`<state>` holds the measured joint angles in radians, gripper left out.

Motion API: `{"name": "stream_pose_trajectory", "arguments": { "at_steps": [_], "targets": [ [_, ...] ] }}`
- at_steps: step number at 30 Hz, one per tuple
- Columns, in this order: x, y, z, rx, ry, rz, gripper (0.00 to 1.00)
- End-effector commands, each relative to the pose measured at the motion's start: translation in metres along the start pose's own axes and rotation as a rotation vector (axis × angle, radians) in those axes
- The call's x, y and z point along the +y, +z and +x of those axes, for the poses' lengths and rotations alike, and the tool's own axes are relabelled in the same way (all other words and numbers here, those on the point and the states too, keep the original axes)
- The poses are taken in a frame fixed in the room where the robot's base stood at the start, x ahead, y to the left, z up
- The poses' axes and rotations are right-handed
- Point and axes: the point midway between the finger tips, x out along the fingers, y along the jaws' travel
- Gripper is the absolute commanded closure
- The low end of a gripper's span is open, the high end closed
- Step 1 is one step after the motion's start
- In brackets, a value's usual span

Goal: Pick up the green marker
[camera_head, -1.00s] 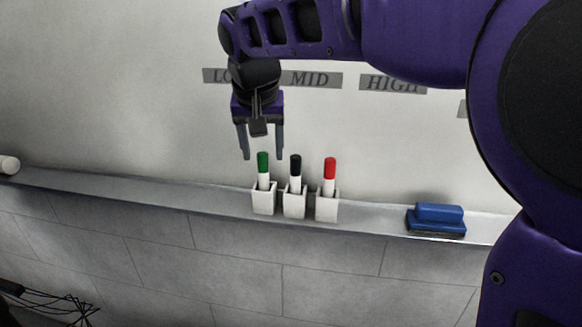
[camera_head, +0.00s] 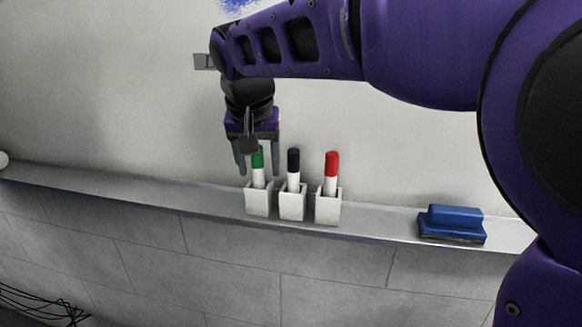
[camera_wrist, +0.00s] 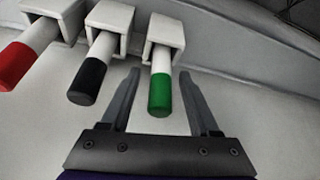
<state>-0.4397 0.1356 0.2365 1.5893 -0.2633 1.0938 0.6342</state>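The green marker (camera_head: 258,168) stands upright, green cap up, in the leftmost of three small white holders on the ledge. My gripper (camera_head: 258,172) is open and pointing down, with its fingertips at the height of the green cap, one on each side. In the wrist view the green marker (camera_wrist: 161,82) lies between the two open fingers of my gripper (camera_wrist: 158,78), a gap showing on both sides. The marker's lower end is hidden inside its holder (camera_head: 258,202).
A black marker (camera_head: 293,170) and a red marker (camera_head: 331,172) stand in holders just to the right. A blue eraser (camera_head: 452,222) lies farther right on the narrow ledge (camera_head: 140,184). The wall is behind; the ledge to the left is clear.

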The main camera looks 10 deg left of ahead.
Motion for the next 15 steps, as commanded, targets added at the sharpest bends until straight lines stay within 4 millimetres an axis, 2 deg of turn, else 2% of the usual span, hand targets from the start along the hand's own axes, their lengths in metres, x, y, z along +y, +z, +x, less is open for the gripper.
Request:
{"name": "stream_pose_trajectory", "arguments": {
  "at_steps": [1, 10, 15],
  "targets": [
    [0.0001, -0.0001, -0.0002, 0.000, 0.000, 0.000, 0.45],
    [0.0003, -0.0003, -0.0001, 0.000, 0.000, 0.000, 0.99],
    [0.0003, -0.0003, -0.0001, 0.000, 0.000, 0.000, 1.00]
  ]
}}
